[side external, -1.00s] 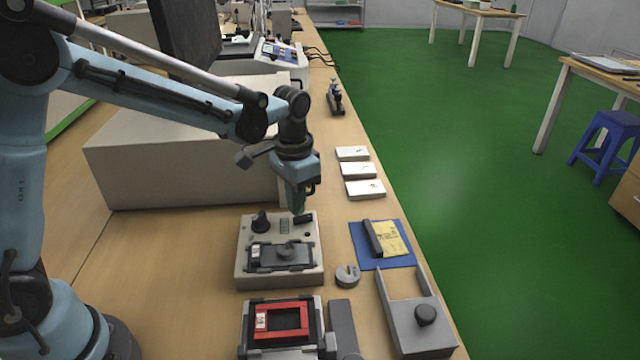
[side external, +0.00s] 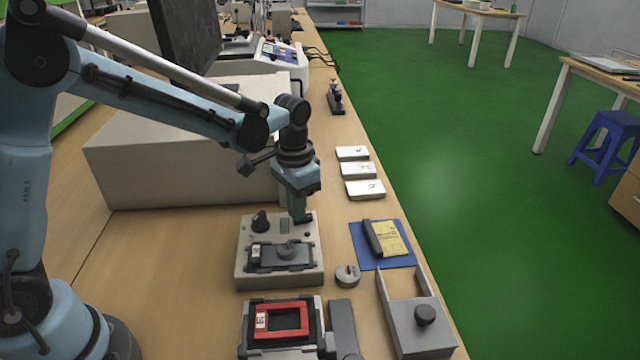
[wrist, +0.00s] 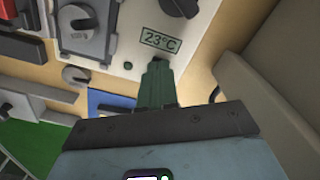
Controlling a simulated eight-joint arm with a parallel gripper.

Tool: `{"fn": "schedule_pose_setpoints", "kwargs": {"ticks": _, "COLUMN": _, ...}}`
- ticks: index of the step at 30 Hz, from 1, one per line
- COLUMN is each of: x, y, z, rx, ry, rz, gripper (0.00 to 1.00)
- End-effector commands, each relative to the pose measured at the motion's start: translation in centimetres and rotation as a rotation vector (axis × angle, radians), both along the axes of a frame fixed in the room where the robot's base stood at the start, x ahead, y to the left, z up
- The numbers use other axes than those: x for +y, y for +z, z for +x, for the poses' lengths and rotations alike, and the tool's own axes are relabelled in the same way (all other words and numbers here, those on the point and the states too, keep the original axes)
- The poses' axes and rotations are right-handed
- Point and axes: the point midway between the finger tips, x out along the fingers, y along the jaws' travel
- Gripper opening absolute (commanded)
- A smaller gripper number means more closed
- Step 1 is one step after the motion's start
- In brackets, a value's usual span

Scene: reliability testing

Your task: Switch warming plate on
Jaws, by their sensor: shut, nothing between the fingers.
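The warming plate (side external: 243,272) is a beige-grey box on the bench, with a black knob (side external: 260,221), a small display and a dark rocker switch (side external: 306,217) along its back edge. In the wrist view the display (wrist: 160,40) reads 23°C, beside the black knob (wrist: 181,30). My gripper (side external: 299,220) is shut and empty, with its green fingers pointing down at the switch. The fingers also show in the wrist view (wrist: 157,68), just below the display. They hide most of the switch, and I cannot tell whether they touch it or which way it is set.
A dark clamp holder with a round grey weight (side external: 287,250) sits on the plate. A red-framed fixture (side external: 281,337) stands in front. A large beige box (side external: 180,165) stands behind.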

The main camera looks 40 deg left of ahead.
Motion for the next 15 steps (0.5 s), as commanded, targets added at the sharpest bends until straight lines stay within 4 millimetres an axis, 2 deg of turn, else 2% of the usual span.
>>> {"fn": "schedule_pose_setpoints", "kwargs": {"ticks": 6, "x": 0.0, "y": 0.1, "z": 0.0, "rx": 0.000, "ry": 0.000, "rz": 0.000, "gripper": 0.00}}
{"fn": "schedule_pose_setpoints", "kwargs": {"ticks": 15, "x": 0.0, "y": 2.1, "z": 0.0, "rx": 0.000, "ry": 0.000, "rz": 0.000, "gripper": 0.00}}
